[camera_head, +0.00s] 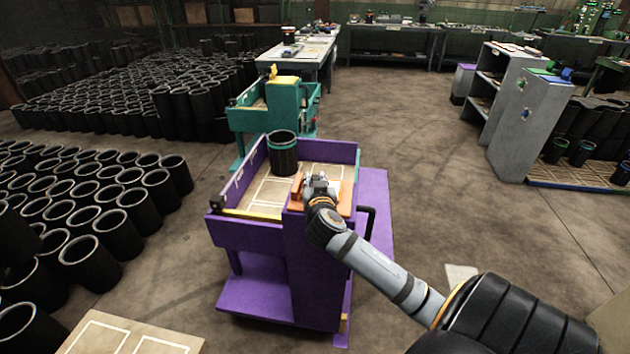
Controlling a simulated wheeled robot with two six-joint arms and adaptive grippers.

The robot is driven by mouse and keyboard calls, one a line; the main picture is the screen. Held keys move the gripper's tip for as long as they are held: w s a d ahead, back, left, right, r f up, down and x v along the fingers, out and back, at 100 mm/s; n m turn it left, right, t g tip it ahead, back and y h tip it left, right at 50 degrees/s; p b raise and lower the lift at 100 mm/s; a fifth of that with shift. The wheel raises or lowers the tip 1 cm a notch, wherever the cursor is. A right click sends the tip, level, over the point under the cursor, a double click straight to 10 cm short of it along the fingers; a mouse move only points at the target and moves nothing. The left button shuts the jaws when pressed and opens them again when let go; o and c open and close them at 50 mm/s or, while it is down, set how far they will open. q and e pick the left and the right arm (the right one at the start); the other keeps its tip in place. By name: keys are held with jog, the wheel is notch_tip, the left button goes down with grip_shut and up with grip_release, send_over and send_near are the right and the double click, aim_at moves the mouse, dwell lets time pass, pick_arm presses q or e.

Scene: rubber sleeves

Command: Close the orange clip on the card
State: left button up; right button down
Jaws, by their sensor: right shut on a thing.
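An orange clip (298,187) sits at the front right of the purple cart (262,232), partly hidden by my right gripper. An orange piece (346,198) also shows on the other side of the gripper. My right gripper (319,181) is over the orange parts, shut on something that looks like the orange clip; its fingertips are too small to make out. I cannot make out a separate card, nor whether the clip is open or closed. My left gripper is not in view.
A black sleeve with a green band (283,155) stands upright in the cart. A teal cart (262,119) is behind it. Many black sleeves (95,262) fill the floor at left. A grey cabinet (535,125) stands at right. The floor between is clear.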

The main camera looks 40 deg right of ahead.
jog(key=shift+f, duration=0.15)
jog(key=c, duration=1.1)
grip_release()
jog(key=v, duration=1.2)
